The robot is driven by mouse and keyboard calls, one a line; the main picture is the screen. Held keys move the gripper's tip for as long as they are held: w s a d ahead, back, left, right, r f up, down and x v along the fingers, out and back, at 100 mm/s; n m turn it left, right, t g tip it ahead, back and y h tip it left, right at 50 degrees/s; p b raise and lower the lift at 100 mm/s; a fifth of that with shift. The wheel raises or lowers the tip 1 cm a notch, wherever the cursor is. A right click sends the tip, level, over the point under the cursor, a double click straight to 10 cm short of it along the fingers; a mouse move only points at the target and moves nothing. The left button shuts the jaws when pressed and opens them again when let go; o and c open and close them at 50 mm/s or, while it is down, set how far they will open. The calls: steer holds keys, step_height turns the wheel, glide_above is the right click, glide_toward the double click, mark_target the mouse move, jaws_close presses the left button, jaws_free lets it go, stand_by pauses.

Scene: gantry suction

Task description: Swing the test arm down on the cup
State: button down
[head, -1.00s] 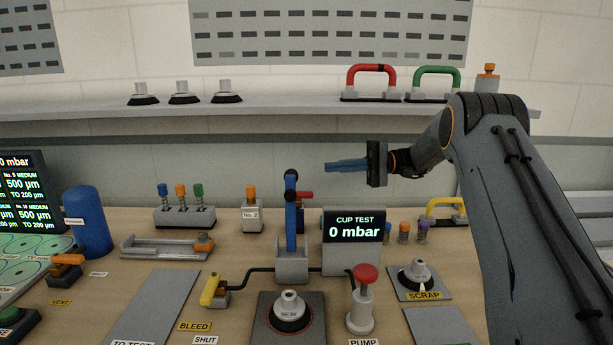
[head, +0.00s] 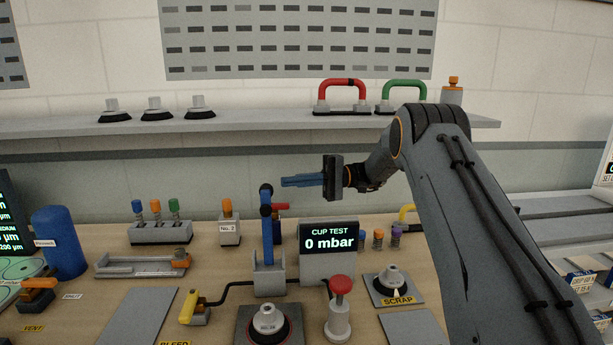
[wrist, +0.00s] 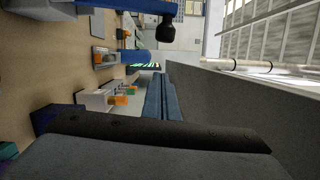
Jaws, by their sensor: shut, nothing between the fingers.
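The blue test arm (head: 267,235) stands upright in its grey bracket (head: 269,277) on the bench, with a black knob at its top and a red piece at its right. It also shows along the top of the wrist view, as a blue bar ending in a black knob (wrist: 167,28). The grey cup (head: 268,325) sits on a dark pad in front of the bracket. My gripper (head: 284,182) is shut and empty, its blue fingers pointing left, just right of the test arm's top in the head view. In the wrist view my fingers (wrist: 160,95) lie together. Contact with the arm is not visible.
The cup test display (head: 330,243) reads 0 mbar, right of the bracket. The red-topped pump (head: 340,310) and yellow bleed lever (head: 193,308) flank the cup. A scrap plate with another cup (head: 390,280) is at right. A shelf (head: 250,128) runs behind.

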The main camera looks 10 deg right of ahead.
steer(key=shift+s+a+r+p, duration=0.1)
steer(key=shift+s+a+p, duration=0.8)
steer(key=shift+s, duration=0.3)
steer(key=shift+s+a+r+p, duration=0.1)
steer(key=shift+s+a+p, duration=0.8)
steer(key=shift+s, duration=0.25)
